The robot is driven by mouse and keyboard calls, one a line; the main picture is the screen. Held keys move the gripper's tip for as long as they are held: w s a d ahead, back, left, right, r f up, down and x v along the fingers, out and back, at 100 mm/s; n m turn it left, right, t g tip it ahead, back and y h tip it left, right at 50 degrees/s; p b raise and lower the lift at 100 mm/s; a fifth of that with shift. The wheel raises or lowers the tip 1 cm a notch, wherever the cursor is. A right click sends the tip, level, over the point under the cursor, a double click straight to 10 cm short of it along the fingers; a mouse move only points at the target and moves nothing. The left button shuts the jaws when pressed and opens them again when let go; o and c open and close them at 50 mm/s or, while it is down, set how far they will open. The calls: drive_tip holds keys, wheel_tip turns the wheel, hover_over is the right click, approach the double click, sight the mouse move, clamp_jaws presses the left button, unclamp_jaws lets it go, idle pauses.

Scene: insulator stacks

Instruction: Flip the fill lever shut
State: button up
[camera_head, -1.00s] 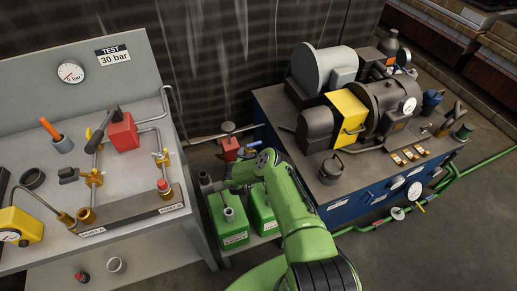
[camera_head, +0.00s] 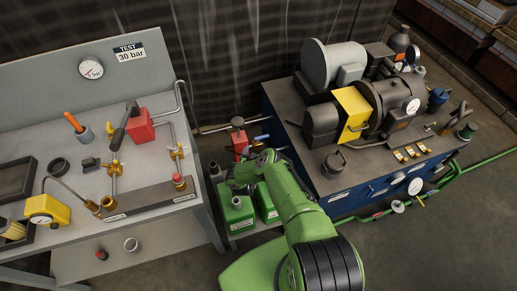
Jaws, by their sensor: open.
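I cannot tell for certain which handle is the fill lever; the bench labels are too small to read. On the grey test bench (camera_head: 60,130), a long black lever (camera_head: 126,126) slants up beside a red block (camera_head: 139,126). Beyond my arm, a blue handle (camera_head: 262,137) shows near a red fitting (camera_head: 240,144). My gripper (camera_head: 238,180) is open, over the green cans between bench and blue cabinet, apart from the bench valves. Its fingertips are small and partly hidden.
Green cans (camera_head: 237,217) stand low beside the bench. A blue cabinet (camera_head: 350,195) carries a motor and a yellow guard (camera_head: 353,113). A pressure gauge (camera_head: 91,67) is on the bench's back panel. A yellow box gauge (camera_head: 46,208) and dark tray (camera_head: 14,180) occupy the bench's left.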

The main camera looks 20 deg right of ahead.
drive_tip(key=shift+s+a, duration=0.1)
drive_tip(key=shift+s, duration=0.1)
wheel_tip(320, 180, up, 6)
drive_tip(key=p, duration=0.6)
drive_tip(key=shift+f, duration=0.1)
